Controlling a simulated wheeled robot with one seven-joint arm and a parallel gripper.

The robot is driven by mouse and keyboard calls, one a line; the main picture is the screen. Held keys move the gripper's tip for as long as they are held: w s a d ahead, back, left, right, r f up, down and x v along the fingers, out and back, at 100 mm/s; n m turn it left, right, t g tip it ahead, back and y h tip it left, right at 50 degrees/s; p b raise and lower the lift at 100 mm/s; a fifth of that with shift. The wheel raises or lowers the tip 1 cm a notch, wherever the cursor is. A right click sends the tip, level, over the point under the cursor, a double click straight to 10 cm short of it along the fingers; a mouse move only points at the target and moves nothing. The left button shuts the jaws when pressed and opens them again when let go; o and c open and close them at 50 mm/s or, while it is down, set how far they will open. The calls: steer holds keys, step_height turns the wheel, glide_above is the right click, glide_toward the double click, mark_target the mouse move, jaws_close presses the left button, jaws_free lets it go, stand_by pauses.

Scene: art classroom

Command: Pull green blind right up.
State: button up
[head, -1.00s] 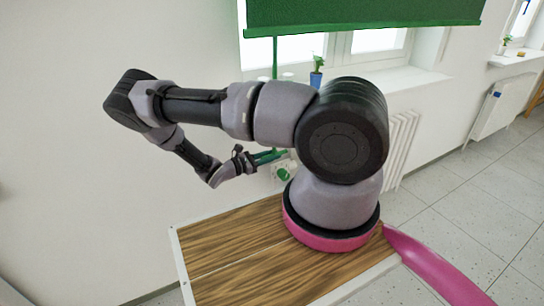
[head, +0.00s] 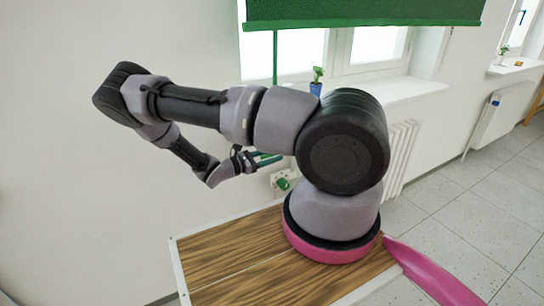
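The green blind (head: 365,11) hangs across the upper part of the window, and its lower edge leaves the glass below it uncovered. A thin green strap (head: 275,58) runs down from the blind's left side and passes behind my arm. My gripper (head: 270,160) is low in front of the wall, left of the radiator, with its fingers pointing right. It is close to the strap's line and just above a round green part (head: 283,184) on a pale wall plate. The fingers are small and partly hidden, so I cannot tell whether they hold the strap.
A potted plant in a blue pot (head: 316,82) stands on the windowsill (head: 400,90). A white radiator (head: 402,145) is under the sill. Another radiator (head: 495,115) is farther right. The tiled floor (head: 470,200) on the right is clear.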

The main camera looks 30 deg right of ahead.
steer(key=a, duration=1)
steer(key=shift+s+a, duration=0.2)
steer(key=shift+a, duration=0.2)
step_height(320, 180, down, 4)
steer(key=a+n+t+h, duration=0.1)
steer(key=n+t+h, duration=0.1)
steer(key=n+h, duration=0.25)
steer(key=shift+n, duration=0.55)
steer(key=x, duration=1)
steer(key=shift+s+d, duration=0.3)
steer(key=shift+c, duration=0.3)
jaws_close()
